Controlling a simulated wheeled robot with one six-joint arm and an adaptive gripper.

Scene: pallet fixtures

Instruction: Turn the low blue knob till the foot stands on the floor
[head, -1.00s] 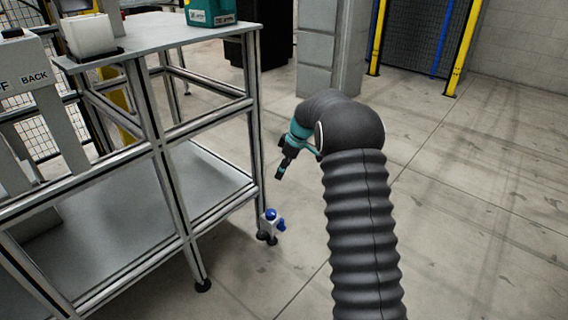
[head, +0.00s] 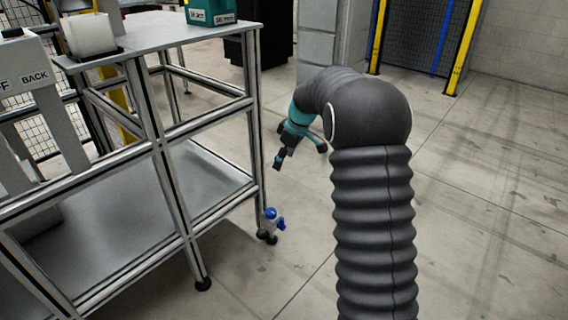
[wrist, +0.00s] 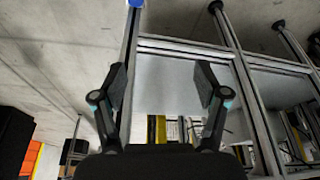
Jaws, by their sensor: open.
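A small pale fitting (head: 269,226) sits at the bottom of the table's near right leg. It has a blue cap (head: 271,212) on top and a lower blue knob (head: 281,223) on its right side. A dark foot (head: 271,240) is under it; I cannot tell whether it touches the floor. My gripper (head: 279,162) is above the fitting, clear of it, pointing down. In the wrist view my gripper (wrist: 161,85) has its two fingers wide apart with nothing between them. A bit of blue (wrist: 135,3) shows at the top edge there, beyond the fingers.
The metal-framed table (head: 150,42) with a lower shelf (head: 130,225) fills the left side. A teal box (head: 209,10) and a white block (head: 90,36) stand on its top. The floor (head: 480,220) to the right is clear. Yellow posts (head: 461,50) stand at the back.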

